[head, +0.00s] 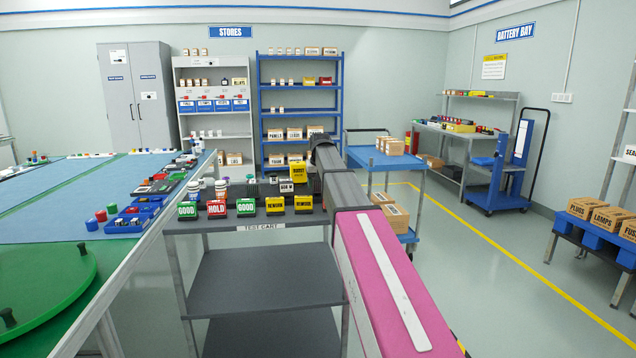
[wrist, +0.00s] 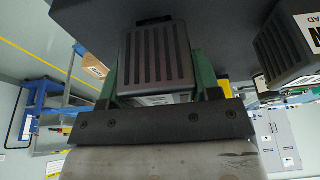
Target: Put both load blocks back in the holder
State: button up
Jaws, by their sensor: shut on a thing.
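My gripper (wrist: 157,80) is in the wrist view, its green fingers closed on the two sides of a dark grey ribbed load block (wrist: 155,58). A second dark block (wrist: 276,48), with a white label ending in "AD", is at the right edge of the wrist view, apart from the fingers. In the head view a dark block with a white label (head: 287,187) stands on the test cart (head: 205,224), just left of my arm. My arm hides the gripper and the held block there. I cannot tell the holder apart for sure among the dark shapes on the cart.
Green and red tags (head: 217,208) and yellow rework tags (head: 275,205) line the cart's front edge. A yellow robot sign (head: 299,172) stands close to my arm. The turntable (head: 40,285) and blue-topped line are left.

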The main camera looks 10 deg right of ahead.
jog(key=shift+f, duration=0.2)
jog(key=o, duration=1.3)
jog(key=shift+o, duration=0.2)
